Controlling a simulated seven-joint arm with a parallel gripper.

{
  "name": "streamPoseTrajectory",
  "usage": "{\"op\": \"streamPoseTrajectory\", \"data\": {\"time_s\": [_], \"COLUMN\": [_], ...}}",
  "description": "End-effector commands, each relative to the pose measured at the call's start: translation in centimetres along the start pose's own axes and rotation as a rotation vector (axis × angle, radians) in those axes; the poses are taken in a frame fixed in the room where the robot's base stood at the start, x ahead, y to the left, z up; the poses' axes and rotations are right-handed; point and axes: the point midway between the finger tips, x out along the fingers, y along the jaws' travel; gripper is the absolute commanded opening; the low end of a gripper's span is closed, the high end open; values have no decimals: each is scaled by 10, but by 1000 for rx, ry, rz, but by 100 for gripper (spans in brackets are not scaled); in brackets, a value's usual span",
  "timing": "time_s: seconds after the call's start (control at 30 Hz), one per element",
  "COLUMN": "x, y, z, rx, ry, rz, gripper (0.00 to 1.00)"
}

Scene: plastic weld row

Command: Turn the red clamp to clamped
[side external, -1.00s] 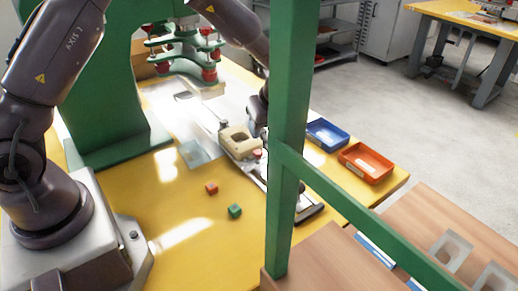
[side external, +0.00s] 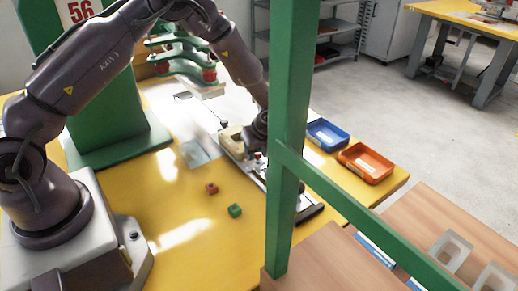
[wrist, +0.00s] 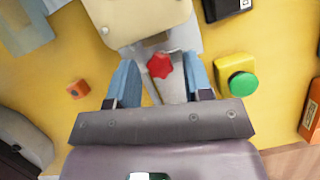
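The red clamp (wrist: 159,65) shows in the wrist view as a small red knob on a grey fixture, just in front of the beige part (wrist: 135,16). My gripper (wrist: 161,76) is open, with one blue fingertip on each side of the knob and a visible gap to both. Whether the fingertips are level with the knob is hard to tell. In the side external view the beige part (side external: 230,136) sits on the fixture, and my arm and a green post hide most of the clamp and fingers.
A green button (wrist: 243,84) on a yellow box is just right of the right finger. A red cube (side external: 211,188) and a green cube (side external: 235,210) lie on the yellow table. Blue (side external: 327,134) and orange (side external: 366,162) trays stand to the right. The green post (side external: 287,120) blocks the view.

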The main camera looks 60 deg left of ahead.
Motion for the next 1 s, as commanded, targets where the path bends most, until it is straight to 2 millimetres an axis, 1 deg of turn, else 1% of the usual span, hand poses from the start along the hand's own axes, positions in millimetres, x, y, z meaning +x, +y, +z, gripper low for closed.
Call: {"op": "streamPoseTrajectory", "data": {"time_s": [0.03, 0.07, 0.1, 0.17, 0.37, 0.57, 0.77, 1.0], "x": [0, 0, 0, 0, 0, 0, -1, 0], "y": [0, 0, 0, 0, 0, 0, -2, -3], "z": [0, 0, 0, 0, 0, 0, 0, 0], "rx": [0, 0, 0, 0, -6, -55, -171, -374], "ry": [0, 0, 0, 0, 0, 0, -1, 0], "rz": [0, 0, 0, 0, 3, 23, 71, 156], "gripper": [34, 28, 18, 4, 4, 4, 4, 4]}}
